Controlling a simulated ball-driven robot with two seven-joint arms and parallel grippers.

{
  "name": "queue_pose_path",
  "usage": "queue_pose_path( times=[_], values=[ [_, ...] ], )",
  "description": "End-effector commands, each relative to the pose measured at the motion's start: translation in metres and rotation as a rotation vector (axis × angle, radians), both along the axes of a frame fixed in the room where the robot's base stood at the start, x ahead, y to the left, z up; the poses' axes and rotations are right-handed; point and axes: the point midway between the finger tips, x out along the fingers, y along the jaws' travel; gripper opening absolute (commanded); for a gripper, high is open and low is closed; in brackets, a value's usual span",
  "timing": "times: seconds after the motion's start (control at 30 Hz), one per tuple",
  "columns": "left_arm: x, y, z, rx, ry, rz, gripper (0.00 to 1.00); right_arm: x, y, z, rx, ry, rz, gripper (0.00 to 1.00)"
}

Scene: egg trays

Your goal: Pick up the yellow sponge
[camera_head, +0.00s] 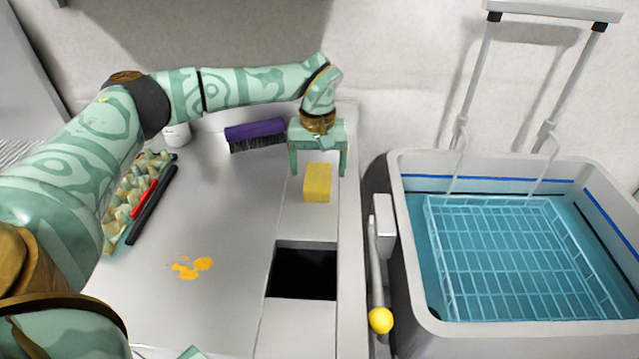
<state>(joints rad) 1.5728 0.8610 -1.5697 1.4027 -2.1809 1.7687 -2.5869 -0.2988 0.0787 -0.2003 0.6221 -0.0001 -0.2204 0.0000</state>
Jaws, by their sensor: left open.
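The yellow sponge (317,183) lies on the light strip at the right side of the table, behind a dark square opening. My left gripper (318,172) is open just behind and above the sponge, its two fingers pointing down on either side of the sponge's far end. I cannot tell whether the fingers touch it. The sponge's far edge is close under the gripper body. My right gripper does not show clearly; only a small green piece is seen at the bottom edge.
A purple brush (255,134) lies left of the gripper. An egg tray (135,195) with a red and a black marker beside it is at the left. Orange stains (190,268) mark the table (225,225). The dark opening (303,272) is in front. A blue basin (415,260) with a wire basket stands right.

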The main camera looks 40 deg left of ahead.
Motion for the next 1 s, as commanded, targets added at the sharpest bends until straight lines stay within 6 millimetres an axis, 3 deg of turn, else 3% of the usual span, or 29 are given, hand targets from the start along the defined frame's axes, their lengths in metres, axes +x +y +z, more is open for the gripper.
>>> queue_pose_path(
  times=[0.03, 0.17, 0.4, 0.57, 0.6, 1.0],
  values=[
    [0.001, 0.001, -0.016, 0.001, 0.006, 0.000, 0.82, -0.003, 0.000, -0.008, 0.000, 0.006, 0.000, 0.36],
    [0.001, 0.001, -0.035, 0.001, 0.006, 0.000, 0.82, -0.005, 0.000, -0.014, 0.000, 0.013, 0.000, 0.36],
    [0.002, 0.001, -0.035, 0.002, 0.001, 0.000, 0.82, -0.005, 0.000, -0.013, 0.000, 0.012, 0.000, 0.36],
    [0.002, 0.001, -0.035, 0.002, 0.001, 0.000, 0.37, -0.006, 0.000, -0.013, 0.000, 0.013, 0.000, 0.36],
    [0.002, 0.001, -0.035, 0.002, 0.001, 0.000, 0.34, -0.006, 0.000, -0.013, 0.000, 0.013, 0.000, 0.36],
    [0.002, 0.001, -0.026, 0.001, 0.000, 0.000, 0.34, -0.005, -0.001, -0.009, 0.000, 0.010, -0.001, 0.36]
  ],
)
